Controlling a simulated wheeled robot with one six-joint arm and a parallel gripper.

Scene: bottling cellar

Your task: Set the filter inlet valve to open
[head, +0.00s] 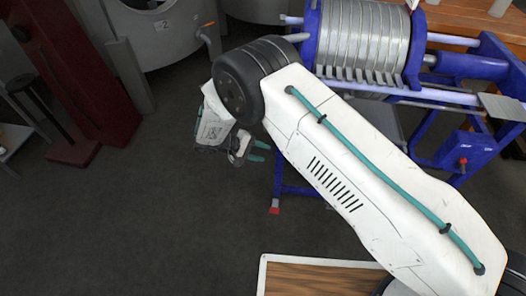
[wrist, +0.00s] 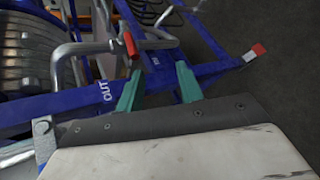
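The filter is a blue frame with a pack of silver plates (head: 355,40) at the top right of the head view. In the wrist view a red lever grip (wrist: 131,45) sits by a bent silver pipe (wrist: 68,50). A blue bar (wrist: 70,108) near it is marked OUT; a smaller white mark is too small to read. I cannot tell whether this lever is the inlet valve, or its setting. My gripper (head: 261,151) has teal fingers. It is open and empty in the wrist view (wrist: 159,72), its fingers reaching towards the blue frame, with the red grip beyond the left finger.
A red part (head: 462,162) shows on the frame's right end in the head view. A red-tipped frame foot (head: 275,210) stands near my gripper. A steel tank (head: 150,30) and dark red stand (head: 70,80) are at left. The dark floor (head: 130,220) is clear at lower left.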

